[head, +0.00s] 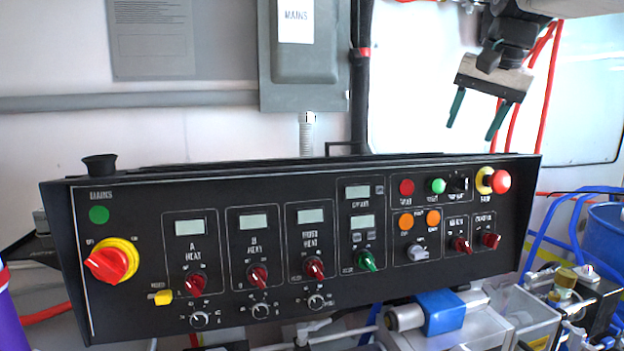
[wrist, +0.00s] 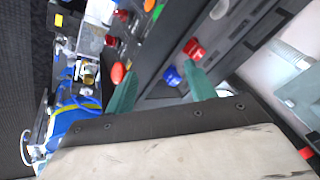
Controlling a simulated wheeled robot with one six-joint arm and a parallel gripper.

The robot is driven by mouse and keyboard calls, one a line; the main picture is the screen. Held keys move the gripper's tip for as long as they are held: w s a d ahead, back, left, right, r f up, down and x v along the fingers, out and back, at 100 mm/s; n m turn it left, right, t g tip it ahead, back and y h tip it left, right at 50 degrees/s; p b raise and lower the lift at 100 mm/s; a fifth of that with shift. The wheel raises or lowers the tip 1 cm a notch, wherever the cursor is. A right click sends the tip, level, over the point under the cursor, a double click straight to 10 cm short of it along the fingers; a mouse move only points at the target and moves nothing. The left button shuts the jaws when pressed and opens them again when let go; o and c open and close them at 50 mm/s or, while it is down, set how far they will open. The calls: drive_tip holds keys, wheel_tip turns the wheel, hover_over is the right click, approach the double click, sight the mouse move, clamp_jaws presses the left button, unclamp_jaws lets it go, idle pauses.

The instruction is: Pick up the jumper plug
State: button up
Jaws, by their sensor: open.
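My gripper (head: 473,131) is open and empty at the upper right of the head view, above the right end of the black control panel and apart from it. Its two green fingers point down. I cannot tell whether either is the jumper plug. A small yellow piece (head: 163,297) sits at the panel's lower left in the head view; whether it is the plug is also unclear.
The control panel (head: 130,220) carries knobs, displays and a red emergency stop button (head: 501,181) at its right. A grey mains box (head: 305,90) and dark conduit stand behind. Red hoses hang near my gripper. Blue hoses and fittings (head: 440,312) crowd the lower right.

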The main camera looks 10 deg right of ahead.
drive_tip(key=w+a+f+m+g+y, duration=0.1)
drive_tip(key=w+a+f+m+y, duration=0.2)
drive_tip(key=w+a+y, duration=0.1)
drive_tip(key=w+a+f+m+g+y, duration=0.2)
drive_tip(key=w+a+f+m+y, duration=0.1)
drive_tip(key=w+a+y, duration=0.2)
drive_tip(key=w+a+f+m+g+y, duration=0.1)
drive_tip(key=w+a+f+m+y, duration=0.1)
drive_tip(key=w, duration=0.4)
drive_tip(key=shift+w+a+f+m+g+y, duration=0.1)
drive_tip(key=shift+a+f+m+g+y, duration=0.2)
drive_tip(key=shift+a+y, duration=0.35)
drive_tip(key=shift+w+a+f+m+g+y, duration=0.1)
drive_tip(key=shift+a+f+y, duration=0.25)
drive_tip(key=shift+a+y, duration=0.25)
drive_tip(key=shift+a+f, duration=0.25)
drive_tip(key=shift+f, duration=0.05)
drive_tip(key=x, duration=0.7)
drive_tip(key=shift+s+a, duration=0.15)
drive_tip(key=shift+a, duration=0.05)
drive_tip(key=c, duration=1.1)
